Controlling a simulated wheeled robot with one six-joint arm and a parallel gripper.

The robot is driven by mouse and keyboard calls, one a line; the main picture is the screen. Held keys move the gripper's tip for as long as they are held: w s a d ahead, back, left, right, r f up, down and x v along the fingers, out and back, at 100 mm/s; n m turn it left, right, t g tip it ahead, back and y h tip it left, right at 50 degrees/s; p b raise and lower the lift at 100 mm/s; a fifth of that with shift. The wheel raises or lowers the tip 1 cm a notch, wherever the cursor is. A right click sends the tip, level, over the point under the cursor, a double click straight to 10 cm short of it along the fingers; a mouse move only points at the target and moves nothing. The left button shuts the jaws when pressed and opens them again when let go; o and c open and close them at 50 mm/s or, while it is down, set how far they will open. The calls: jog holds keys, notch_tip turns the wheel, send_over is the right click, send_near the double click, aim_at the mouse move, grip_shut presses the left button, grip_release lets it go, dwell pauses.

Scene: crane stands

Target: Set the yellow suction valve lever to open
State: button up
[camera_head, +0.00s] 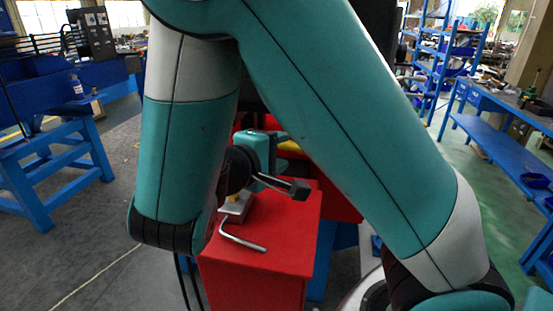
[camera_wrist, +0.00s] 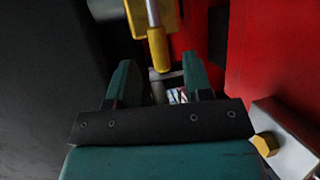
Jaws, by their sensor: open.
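The yellow lever grip (camera_wrist: 158,50) hangs from a thin silver rod (camera_wrist: 153,12) in the wrist view, in front of a yellow block (camera_wrist: 137,20). My gripper (camera_wrist: 158,64) is open, with its two teal fingers apart on either side of the grip's lower end. The grip's tip reaches into the gap in the picture; I see no contact, and cannot tell how deep it lies between the fingers. In the head view my gripper (camera_head: 284,138) is small and partly hidden by my arm, beside a yellow part (camera_head: 289,147) on the red machinery.
A red stand (camera_head: 275,220) carries a bent grey rod (camera_head: 240,240) close below my wrist. In the wrist view a red wall (camera_wrist: 275,50) is at the right and a grey block with a yellow bolt (camera_wrist: 264,144) at lower right. A blue workbench (camera_head: 500,145) stands far right.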

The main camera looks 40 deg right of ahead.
aim_at(287, 146)
jog(key=shift+x, duration=1.9)
grip_shut()
